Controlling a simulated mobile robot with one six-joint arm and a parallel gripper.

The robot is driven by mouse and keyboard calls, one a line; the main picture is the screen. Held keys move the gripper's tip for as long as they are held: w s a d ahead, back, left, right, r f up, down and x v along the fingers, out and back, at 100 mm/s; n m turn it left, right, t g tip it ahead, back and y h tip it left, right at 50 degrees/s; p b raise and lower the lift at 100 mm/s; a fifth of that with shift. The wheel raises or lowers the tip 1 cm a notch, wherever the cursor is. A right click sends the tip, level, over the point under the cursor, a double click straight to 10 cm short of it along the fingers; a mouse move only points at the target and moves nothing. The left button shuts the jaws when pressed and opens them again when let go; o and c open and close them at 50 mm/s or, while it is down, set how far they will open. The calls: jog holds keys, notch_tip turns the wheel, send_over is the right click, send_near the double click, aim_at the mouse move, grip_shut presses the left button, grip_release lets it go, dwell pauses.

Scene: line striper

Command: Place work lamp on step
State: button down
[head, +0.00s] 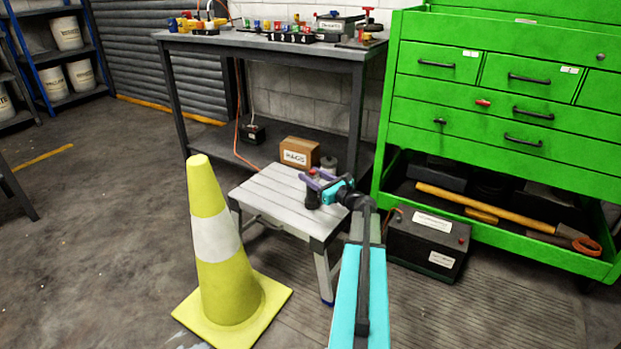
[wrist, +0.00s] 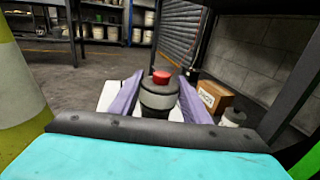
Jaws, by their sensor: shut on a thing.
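The step (head: 268,194) is a low stool with a pale slatted top and dark metal frame in the head view. My gripper (head: 322,184) is at the right part of its top. The purple fingers are shut on the work lamp (head: 313,198), a dark upright cylinder with a red cap. In the wrist view the lamp (wrist: 159,98) stands between both fingers of my gripper (wrist: 157,97), with a grey band and red top. The pale step top (wrist: 112,93) shows behind it. The fingers hide part of the lamp, and I cannot tell whether its base touches the step.
A yellow cone (head: 225,250) with a white band stands front left of the step. A cardboard box (head: 299,152) sits behind it, under the workbench (head: 270,45). A black battery box (head: 428,243) and a green tool cabinet (head: 480,100) are right. Floor at left is clear.

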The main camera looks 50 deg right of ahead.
jog(key=shift+f, duration=0.1)
jog(key=c, duration=1)
grip_release()
jog(key=s+p, duration=0.3)
jog(key=s, duration=0.9)
jog(key=shift+a, duration=0.35)
jog(key=shift+w, duration=0.1)
